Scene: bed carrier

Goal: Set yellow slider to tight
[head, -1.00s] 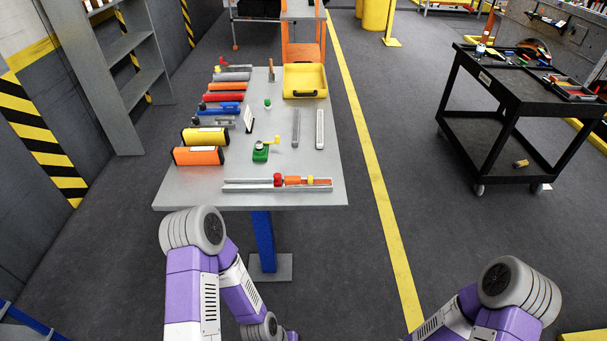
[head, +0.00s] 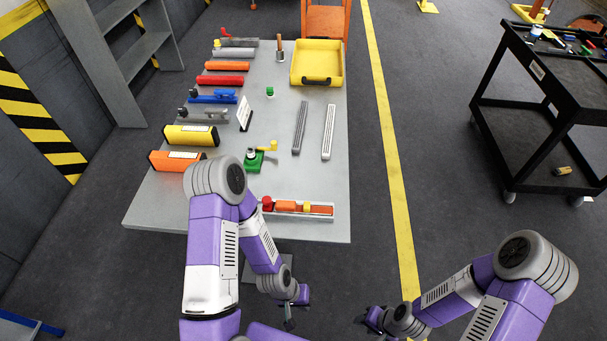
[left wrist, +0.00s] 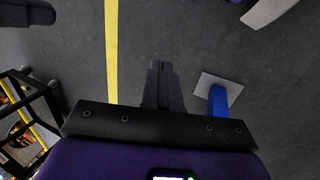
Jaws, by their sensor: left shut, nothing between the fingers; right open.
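The yellow slider (head: 306,207) is a small yellow block on a grey rail with orange parts (head: 286,206) and a red knob (head: 267,203), along the table's front edge. My left arm hides the rail's left end. My left gripper (head: 289,322) is shut and empty, below and in front of the table edge, apart from the slider. In the left wrist view its closed fingers (left wrist: 160,68) point over bare floor. My right gripper (head: 362,319) is open and empty, low to the right of the left one. The "tight" marking cannot be read.
The grey table (head: 290,230) holds several coloured cylinders at left, a green-based yellow device (head: 255,160), two grey bars (head: 328,132) and a yellow bin (head: 316,65). A black cart (head: 545,85) stands at right. The floor between is clear.

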